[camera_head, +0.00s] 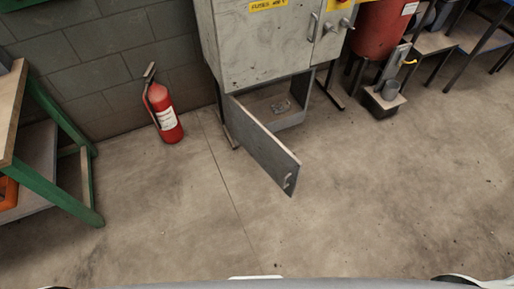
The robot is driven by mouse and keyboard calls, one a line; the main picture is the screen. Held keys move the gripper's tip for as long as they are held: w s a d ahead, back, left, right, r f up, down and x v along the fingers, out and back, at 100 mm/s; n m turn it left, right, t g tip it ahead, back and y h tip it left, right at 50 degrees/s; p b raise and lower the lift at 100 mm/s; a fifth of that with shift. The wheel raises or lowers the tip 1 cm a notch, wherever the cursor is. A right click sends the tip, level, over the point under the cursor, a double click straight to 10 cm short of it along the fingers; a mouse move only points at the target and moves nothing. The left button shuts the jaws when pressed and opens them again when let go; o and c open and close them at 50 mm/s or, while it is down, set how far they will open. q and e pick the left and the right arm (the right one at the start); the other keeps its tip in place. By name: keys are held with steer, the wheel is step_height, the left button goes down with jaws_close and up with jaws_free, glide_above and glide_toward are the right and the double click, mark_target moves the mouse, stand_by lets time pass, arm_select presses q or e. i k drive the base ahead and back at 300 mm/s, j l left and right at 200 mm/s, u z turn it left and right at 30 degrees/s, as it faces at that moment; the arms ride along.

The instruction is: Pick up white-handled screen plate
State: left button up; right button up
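No separate screen plate with a white handle can be made out for certain. A grey flat panel (262,146) with a small light handle (287,181) hangs out from the lower compartment of the grey cabinet (262,48), like an open door. The compartment (265,103) is open, and a small greyish item (281,106) lies on its floor, too small to identify. Neither of my grippers is in view.
A red fire extinguisher (163,112) stands by the block wall left of the cabinet. A green-framed workbench (66,125) is at the left. A red machine (380,30) and more tables are at the upper right. The concrete floor (300,235) in front is clear.

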mark_target(281, 107)
steer(key=i+l+u, duration=0.1)
steer(key=u, duration=0.45)
steer(key=i+l+u, duration=0.2)
steer(key=l+u, duration=0.2)
steer(key=l, duration=0.7)
steer(key=l+u, duration=0.35)
steer(key=l, duration=0.75)
steer(key=i+l, duration=0.05)
